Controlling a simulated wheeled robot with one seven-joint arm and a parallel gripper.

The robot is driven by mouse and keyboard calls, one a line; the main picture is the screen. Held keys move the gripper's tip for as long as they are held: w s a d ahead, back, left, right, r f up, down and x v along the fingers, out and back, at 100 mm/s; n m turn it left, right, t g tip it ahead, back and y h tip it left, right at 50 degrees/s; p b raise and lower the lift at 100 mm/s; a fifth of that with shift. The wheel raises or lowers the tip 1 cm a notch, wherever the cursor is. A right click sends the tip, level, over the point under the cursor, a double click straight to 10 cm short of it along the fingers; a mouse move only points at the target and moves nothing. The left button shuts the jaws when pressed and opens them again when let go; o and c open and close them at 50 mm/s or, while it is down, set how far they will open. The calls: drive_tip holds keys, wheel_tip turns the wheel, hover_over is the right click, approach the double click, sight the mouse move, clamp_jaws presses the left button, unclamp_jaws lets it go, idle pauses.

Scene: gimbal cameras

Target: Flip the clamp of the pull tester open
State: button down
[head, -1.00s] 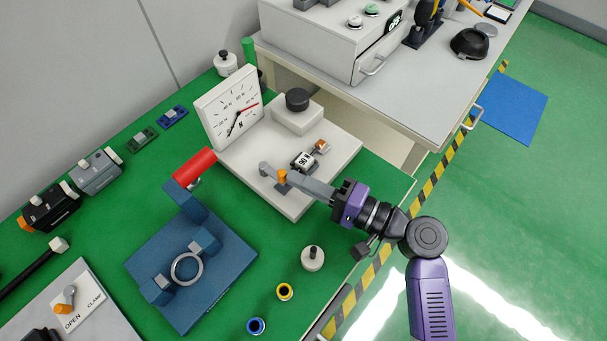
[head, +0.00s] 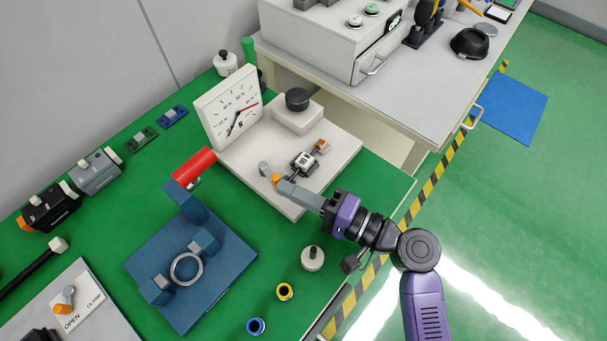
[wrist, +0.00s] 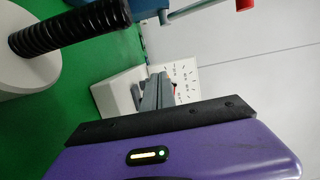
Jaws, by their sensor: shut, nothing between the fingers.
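The pull tester is a white base (head: 340,150) with an upright dial gauge (head: 229,107) on the green bench. Near the base's front left edge is a small grey clamp part (head: 263,168) with an orange piece (head: 276,179) beside it. My gripper (head: 282,187) is shut and empty, its fingertips right at the orange piece; I cannot tell whether they touch it. In the wrist view my grey fingers (wrist: 154,93) point toward the white dial (wrist: 184,78). The clamp is hidden there behind the fingers.
A white knob weight (head: 312,259) and two small rings are in front. The green bench between is clear.

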drive_tip(key=shift+s+a, duration=0.7)
drive_tip(key=shift+a, duration=0.3)
drive_tip(key=b+v, duration=0.1)
drive_tip(key=v, duration=0.6)
drive_tip(key=shift+s+d, duration=0.15)
drive_tip(key=shift+d, duration=0.2)
drive_tip(key=shift+d, duration=0.1)
